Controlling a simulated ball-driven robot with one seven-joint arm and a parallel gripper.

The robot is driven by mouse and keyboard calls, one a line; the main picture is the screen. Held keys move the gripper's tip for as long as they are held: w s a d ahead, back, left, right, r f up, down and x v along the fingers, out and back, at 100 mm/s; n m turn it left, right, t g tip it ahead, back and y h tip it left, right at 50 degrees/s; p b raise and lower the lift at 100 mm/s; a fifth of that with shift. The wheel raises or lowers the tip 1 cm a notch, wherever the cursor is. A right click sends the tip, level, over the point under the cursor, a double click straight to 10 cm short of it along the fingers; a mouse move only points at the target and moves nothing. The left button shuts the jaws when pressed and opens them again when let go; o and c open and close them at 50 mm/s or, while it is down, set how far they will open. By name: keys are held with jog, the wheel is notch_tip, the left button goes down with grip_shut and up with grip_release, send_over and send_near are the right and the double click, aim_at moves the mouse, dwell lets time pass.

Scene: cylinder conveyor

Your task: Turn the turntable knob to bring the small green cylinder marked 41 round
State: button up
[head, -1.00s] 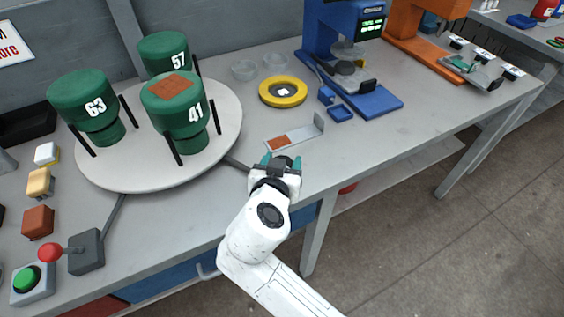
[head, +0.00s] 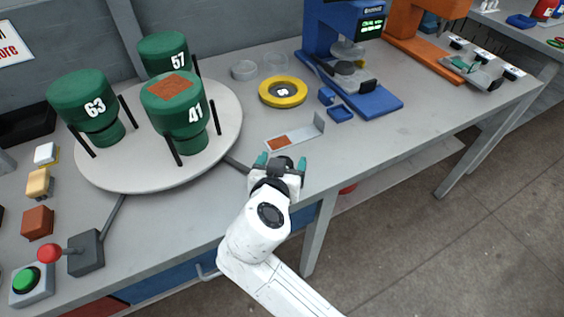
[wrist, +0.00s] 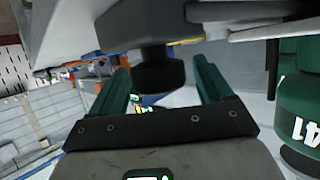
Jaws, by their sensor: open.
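The green cylinder marked 41 (head: 172,100) stands at the front right of the round white turntable (head: 130,176), with a brown square on its top. It also shows at the right edge of the wrist view (wrist: 300,105). Cylinders marked 63 (head: 83,98) and 57 (head: 160,52) stand on the turntable too. My gripper (head: 282,163) is open at the turntable's right, by the table's front edge. In the wrist view, a dark faceted knob (wrist: 158,70) sits between its two teal fingers with gaps showing. Whether the fingers reach fully around it is unclear.
A metal tray (head: 294,135), a yellow ring (head: 283,92) and a blue machine (head: 365,95) stand beyond my gripper. Dark posts rise around the turntable.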

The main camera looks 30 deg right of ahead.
jog(key=shift+s, duration=0.1)
jog(key=v, duration=1)
jog(key=shift+s+a, duration=0.25)
jog(key=shift+r, duration=0.1)
